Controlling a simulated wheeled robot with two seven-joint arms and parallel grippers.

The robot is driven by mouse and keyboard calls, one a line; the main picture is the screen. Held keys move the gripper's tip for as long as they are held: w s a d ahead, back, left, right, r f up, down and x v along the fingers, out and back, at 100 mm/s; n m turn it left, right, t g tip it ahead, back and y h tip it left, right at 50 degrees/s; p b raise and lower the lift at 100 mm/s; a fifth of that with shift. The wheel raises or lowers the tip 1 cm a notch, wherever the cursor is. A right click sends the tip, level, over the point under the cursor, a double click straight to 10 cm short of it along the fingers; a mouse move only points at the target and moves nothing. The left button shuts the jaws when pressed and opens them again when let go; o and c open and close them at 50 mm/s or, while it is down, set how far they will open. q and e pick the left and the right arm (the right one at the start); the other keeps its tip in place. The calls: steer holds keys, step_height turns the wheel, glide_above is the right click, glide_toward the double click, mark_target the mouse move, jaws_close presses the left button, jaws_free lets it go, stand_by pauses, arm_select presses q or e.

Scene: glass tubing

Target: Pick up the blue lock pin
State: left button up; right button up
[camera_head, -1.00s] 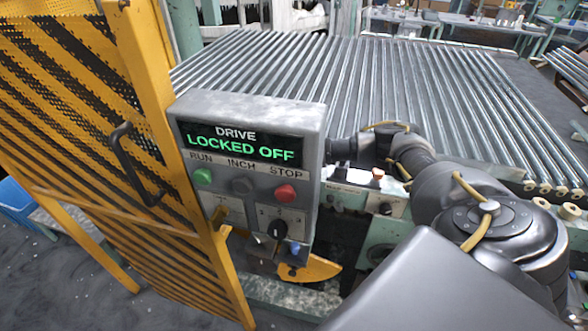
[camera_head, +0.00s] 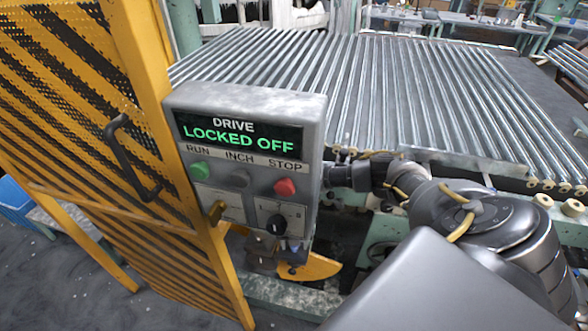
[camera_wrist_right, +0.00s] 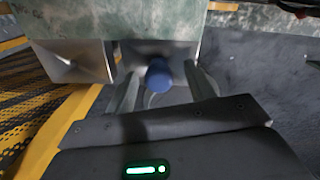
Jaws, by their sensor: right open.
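The blue lock pin (camera_wrist_right: 159,76) shows its round blue end in the right wrist view, in front of a bare metal plate. My right gripper (camera_wrist_right: 161,82) is open, with one finger on each side of the pin's end. I cannot tell whether either finger touches it. In the head view my right arm reaches in from the right behind the grey control box (camera_head: 250,103). The box hides most of the wrist and hand there, and the pin is hard to make out below it. My left gripper is not in view.
The box display reads DRIVE LOCKED OFF. A yellow mesh guard (camera_head: 75,130) with a dark handle (camera_head: 125,160) stands at the left. A bed of metal rollers (camera_head: 370,95) lies behind. A yellow plate (camera_head: 318,267) sits below the box. A second metal block (camera_wrist_right: 72,62) is beside the pin.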

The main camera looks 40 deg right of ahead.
steer(key=shift+c, duration=0.4)
steer(key=c, duration=1)
steer(key=shift+r, duration=0.1)
steer(key=shift+r, duration=0.25)
step_height(320, 180, up, 12)
steer(key=p, duration=0.3)
steer(key=s+d+b, duration=0.1)
steer(key=s+d, duration=0.2)
steer(key=s, duration=0.2)
steer(key=s+d+b, duration=0.2)
steer(key=s+d, duration=0.1)
steer(key=s, duration=0.2)
steer(key=s+d+b, duration=0.2)
steer(key=s+d, duration=0.1)
steer(key=s, duration=0.2)
steer(key=shift+s+d+f, duration=0.15)
steer(key=shift+s+f, duration=0.05)
steer(key=shift+f, duration=0.15)
